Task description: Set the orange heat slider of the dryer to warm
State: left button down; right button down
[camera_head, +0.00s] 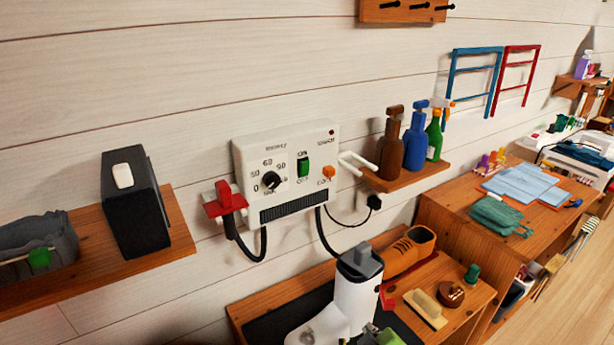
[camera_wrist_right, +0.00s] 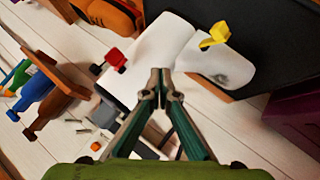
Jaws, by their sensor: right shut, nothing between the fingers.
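The dryer (camera_head: 290,165) is a white box on the plank wall, with a black dial, a green switch (camera_head: 303,167) and a dark vent. Its orange heat slider (camera_head: 328,172) sits at the lower right of the front. I cannot read its setting. The orange slider (camera_wrist_right: 103,115) appears there left of the fingers, which partly hide the dryer. My left gripper is not in view.
A shelf (camera_head: 404,182) with several spray bottles stands right of the dryer. A black box (camera_head: 135,200) is on the left shelf. A red clip (camera_head: 225,203) and black cables hang by the dryer. Below, a wooden cabinet holds an orange shoe (camera_head: 408,250) and a brush (camera_head: 426,309).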

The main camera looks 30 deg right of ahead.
jog(key=w+d+r+n+t, duration=0.1)
jog(key=w+r+n+t, duration=0.25)
jog(key=r, duration=0.35)
jog(key=w+d+r+n+t+h, duration=0.1)
jog(key=w+r+n+t, duration=0.2)
jog(key=r, duration=0.5)
jog(key=w+d+r+n+t, duration=0.1)
jog(key=w+d+r+t, duration=0.2)
jog(key=r, duration=0.4)
jog(key=w+a+r+n+t+y, duration=0.1)
jog(key=w+a+r+n+y, duration=0.3)
jog(key=n, duration=0.4)
jog(key=w+a+r+n+t+y, duration=0.2)
jog(key=a+r+n+y, duration=0.15)
jog(key=n+y, duration=0.3)
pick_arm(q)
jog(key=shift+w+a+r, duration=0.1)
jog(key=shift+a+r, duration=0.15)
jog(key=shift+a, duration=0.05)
pick_arm(e)
jog(key=w+d+f+n+g+h, duration=0.1)
jog(key=w+d+f+n+g, duration=0.1)
jog(key=d+f+n+g, duration=0.1)
jog(key=w+d+f+n+g+h, duration=0.2)
jog(key=d+f+n+g, duration=0.2)
jog(key=d+f+n, duration=0.2)
jog(key=d+n, duration=0.1)
jog(key=n, duration=0.1)
jog(key=shift+w+d+n, duration=0.25)
jog(key=shift+n, duration=0.15)
